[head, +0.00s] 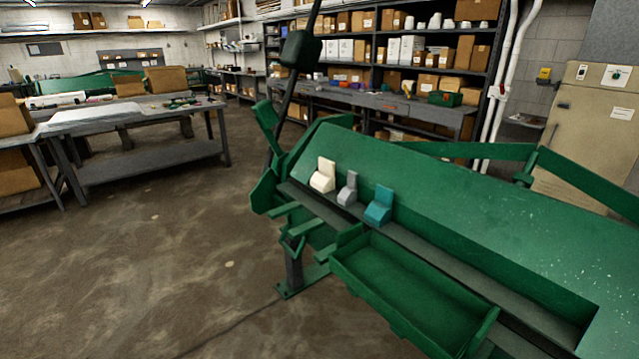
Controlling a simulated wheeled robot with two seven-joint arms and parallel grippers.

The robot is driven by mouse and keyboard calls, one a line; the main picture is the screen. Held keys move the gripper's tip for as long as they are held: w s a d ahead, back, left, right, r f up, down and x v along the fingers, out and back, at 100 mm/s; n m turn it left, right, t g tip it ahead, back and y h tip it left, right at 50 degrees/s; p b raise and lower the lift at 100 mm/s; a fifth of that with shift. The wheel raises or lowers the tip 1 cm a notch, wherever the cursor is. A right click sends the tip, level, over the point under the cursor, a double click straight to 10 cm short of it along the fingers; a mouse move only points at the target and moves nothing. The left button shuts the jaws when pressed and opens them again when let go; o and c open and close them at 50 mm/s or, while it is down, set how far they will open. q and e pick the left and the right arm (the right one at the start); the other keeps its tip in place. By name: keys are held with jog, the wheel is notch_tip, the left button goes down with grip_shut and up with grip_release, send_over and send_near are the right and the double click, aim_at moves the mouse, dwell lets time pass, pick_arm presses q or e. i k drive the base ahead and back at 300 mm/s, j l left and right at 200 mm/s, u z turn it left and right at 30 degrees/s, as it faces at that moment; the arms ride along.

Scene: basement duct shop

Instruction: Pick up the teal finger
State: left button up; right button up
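The teal finger (379,207) is a small blocky piece with a raised back. It stands on the grey ledge of the green sheet-metal machine (470,205), right of the picture's middle. A grey finger (348,189) stands just left of it, and a cream finger (323,176) stands farther left on the same ledge. The three are apart from each other. Neither of my grippers shows in the head view.
A green open tray (335,262) hangs on the machine's front, below the teal finger. A dark lever post (290,95) rises at the machine's left end. A grey workbench (150,165) stands at the left. The concrete floor (150,270) at the lower left is clear.

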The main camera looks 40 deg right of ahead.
aim_at(378, 214)
jog(key=i+z, duration=0.3)
jog(key=z, duration=0.15)
jog(key=i+j+z, duration=0.2)
jog(key=z, duration=0.25)
jog(key=i+j+z, duration=0.25)
jog(key=z, duration=0.2)
jog(key=i+j+z, duration=0.45)
jog(key=j+z, duration=0.3)
jog(key=z, duration=0.15)
